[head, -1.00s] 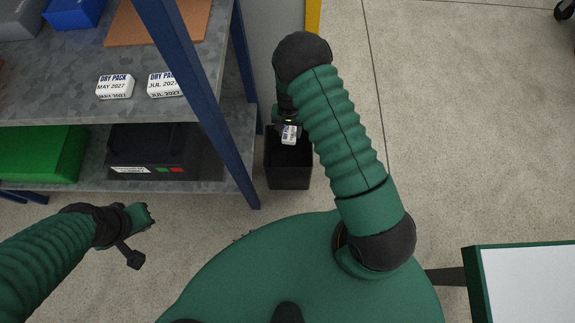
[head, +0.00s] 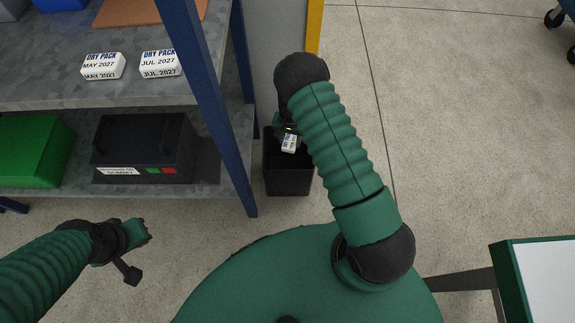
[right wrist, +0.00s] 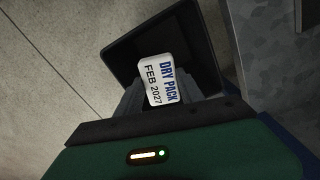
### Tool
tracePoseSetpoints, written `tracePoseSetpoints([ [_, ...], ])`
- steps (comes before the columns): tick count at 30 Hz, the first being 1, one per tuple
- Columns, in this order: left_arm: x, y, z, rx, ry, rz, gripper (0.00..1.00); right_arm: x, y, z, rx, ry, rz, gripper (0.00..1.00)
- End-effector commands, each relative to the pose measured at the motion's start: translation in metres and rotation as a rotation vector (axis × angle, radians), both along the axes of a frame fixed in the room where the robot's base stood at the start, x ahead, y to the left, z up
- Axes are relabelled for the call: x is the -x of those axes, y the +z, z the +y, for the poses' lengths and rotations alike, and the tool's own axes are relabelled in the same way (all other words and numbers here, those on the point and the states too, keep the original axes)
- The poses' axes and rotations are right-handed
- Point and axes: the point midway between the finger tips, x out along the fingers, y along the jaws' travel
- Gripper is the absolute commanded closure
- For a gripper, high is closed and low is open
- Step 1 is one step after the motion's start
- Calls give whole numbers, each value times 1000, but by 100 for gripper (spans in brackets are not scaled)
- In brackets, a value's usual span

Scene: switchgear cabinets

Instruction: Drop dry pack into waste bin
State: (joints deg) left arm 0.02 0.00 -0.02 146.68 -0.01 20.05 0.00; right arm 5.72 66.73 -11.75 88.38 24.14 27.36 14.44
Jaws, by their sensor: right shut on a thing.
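My right gripper (head: 287,134) is shut on a white dry pack (head: 289,143) and holds it over the mouth of the black waste bin (head: 289,180). In the right wrist view the dry pack (right wrist: 162,80) reads "DRY PACK FEB 2027" and sits between the fingers, with the dark open bin (right wrist: 122,50) behind it. I cannot tell whether the pack is above or just inside the rim. My left gripper (head: 146,231) is at the lower left, away from the bin; its fingers are too small to judge.
Two other dry packs, marked MAY 2027 (head: 102,66) and JUL 2027 (head: 160,64), lie on the upper shelf (head: 40,90). A blue shelf post (head: 212,110) stands left of the bin. A black case (head: 145,148) and a green box (head: 30,150) sit below.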

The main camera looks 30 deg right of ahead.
Motion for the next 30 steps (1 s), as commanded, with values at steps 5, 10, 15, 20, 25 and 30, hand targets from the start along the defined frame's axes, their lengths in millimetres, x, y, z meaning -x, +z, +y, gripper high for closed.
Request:
tracePoseSetpoints([
  [5,0,0,0,0,-1,0,100,0,0,-1,-1,0,1,34],
  [10,0,0,0,0,-1,0,100,0,0,0,0,0,0,30],
  [15,0,1,0,0,-1,0,100,0,2,0,1,0,1,30],
  [20,0,13,0,0,-1,0,100,-1,25,0,0,0,-1,30],
  [25,0,34,0,0,-1,0,100,-1,75,0,-1,1,-2,30],
  [30,0,51,0,0,-1,0,100,-2,124,0,-1,0,-2,30],
])
